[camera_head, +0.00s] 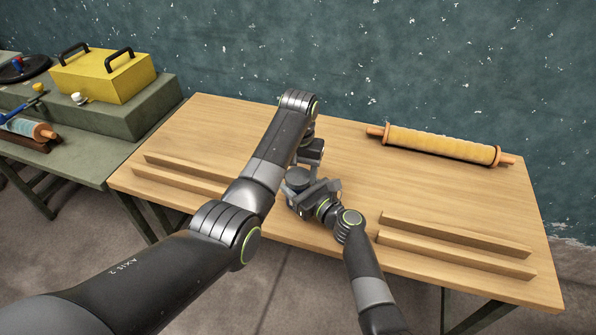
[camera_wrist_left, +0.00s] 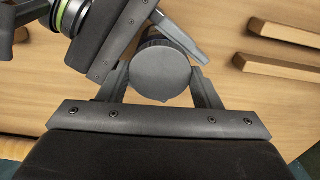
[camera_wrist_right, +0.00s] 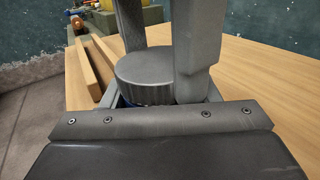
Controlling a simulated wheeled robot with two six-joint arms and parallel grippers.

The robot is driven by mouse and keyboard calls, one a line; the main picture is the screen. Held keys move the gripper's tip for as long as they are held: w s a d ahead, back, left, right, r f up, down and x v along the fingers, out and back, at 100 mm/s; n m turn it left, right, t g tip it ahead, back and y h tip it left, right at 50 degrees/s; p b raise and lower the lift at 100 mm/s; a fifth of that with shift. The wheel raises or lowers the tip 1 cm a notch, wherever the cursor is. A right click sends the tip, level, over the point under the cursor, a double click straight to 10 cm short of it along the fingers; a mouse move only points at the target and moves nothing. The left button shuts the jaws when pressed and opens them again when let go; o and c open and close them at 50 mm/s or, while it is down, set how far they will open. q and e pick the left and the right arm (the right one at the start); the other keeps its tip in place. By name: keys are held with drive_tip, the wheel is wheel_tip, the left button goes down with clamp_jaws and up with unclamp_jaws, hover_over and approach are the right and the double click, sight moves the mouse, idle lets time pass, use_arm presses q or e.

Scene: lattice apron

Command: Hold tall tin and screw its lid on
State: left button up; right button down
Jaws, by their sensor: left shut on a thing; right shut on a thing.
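A round, dark grey lid (camera_wrist_left: 160,72) with a ribbed side, which also shows in the right wrist view (camera_wrist_right: 147,75), sits on the tall tin. Only a thin blue sliver of the tin (camera_wrist_right: 127,102) shows below the lid; the rest is hidden by my right gripper. My left gripper (camera_wrist_left: 160,80) reaches down from above, its fingers shut on either side of the lid. My right gripper (camera_wrist_right: 158,97) comes in level from the front right and is shut around the tin just under the lid. In the head view both grippers meet near the table's middle.
Wooden rails lie on the table (camera_head: 350,150), one pair at left (camera_head: 190,175) and one pair at right (camera_head: 455,242). A rolling pin (camera_head: 440,144) with yellow wrapping lies at the back right. A green side bench with a yellow box (camera_head: 103,75) stands at left.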

use_arm(q)
drive_tip(key=shift+m, duration=0.6)
drive_tip(key=o, duration=0.9)
drive_tip(key=shift+o, duration=0.9)
drive_tip(key=shift+d, duration=0.1)
drive_tip(key=shift+s+d, duration=0.1)
drive_tip(key=shift+d, duration=0.05)
use_arm(e)
drive_tip(key=shift+a+r, duration=0.1)
use_arm(q)
drive_tip(key=shift+r, duration=0.1)
